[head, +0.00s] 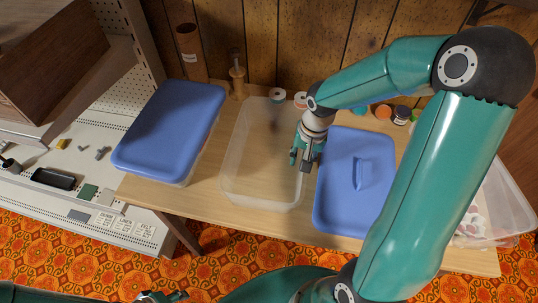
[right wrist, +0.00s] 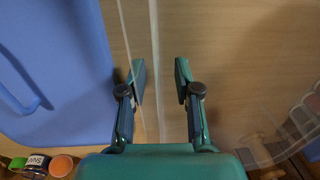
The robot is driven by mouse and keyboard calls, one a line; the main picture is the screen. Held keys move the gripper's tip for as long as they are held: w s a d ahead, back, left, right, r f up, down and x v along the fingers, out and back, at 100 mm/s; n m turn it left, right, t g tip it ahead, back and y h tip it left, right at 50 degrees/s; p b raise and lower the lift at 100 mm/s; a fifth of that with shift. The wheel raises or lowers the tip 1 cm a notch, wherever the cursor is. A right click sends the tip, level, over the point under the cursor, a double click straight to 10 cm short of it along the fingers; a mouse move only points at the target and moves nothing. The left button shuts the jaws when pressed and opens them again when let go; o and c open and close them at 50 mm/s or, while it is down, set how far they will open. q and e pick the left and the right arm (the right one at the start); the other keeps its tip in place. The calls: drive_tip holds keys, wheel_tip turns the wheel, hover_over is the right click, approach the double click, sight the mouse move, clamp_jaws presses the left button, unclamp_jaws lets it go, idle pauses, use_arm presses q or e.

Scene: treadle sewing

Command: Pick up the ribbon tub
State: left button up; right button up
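A clear, open tub (head: 235,190) stands in the middle of the wooden table and looks empty. Another clear open tub (head: 515,205) at the right edge holds pale and reddish items, partly hidden by my right arm. No readable label shows which is the ribbon tub. My right gripper (head: 306,160) points down at the middle tub's right wall. In the right wrist view, my right gripper (right wrist: 161,85) has its fingers apart, with a clear wall edge (right wrist: 154,60) running between them. My left gripper (head: 163,297) barely shows at the bottom edge.
A blue lid (head: 335,205) with a handle lies flat right of the middle tub. A closed blue-lidded tub (head: 170,125) stands to the left. Spools and small jars (head: 383,112) line the back. A white shelf unit (head: 75,180) is at far left.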

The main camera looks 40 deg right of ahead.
clamp_jaws()
drive_tip(key=shift+r, duration=0.15)
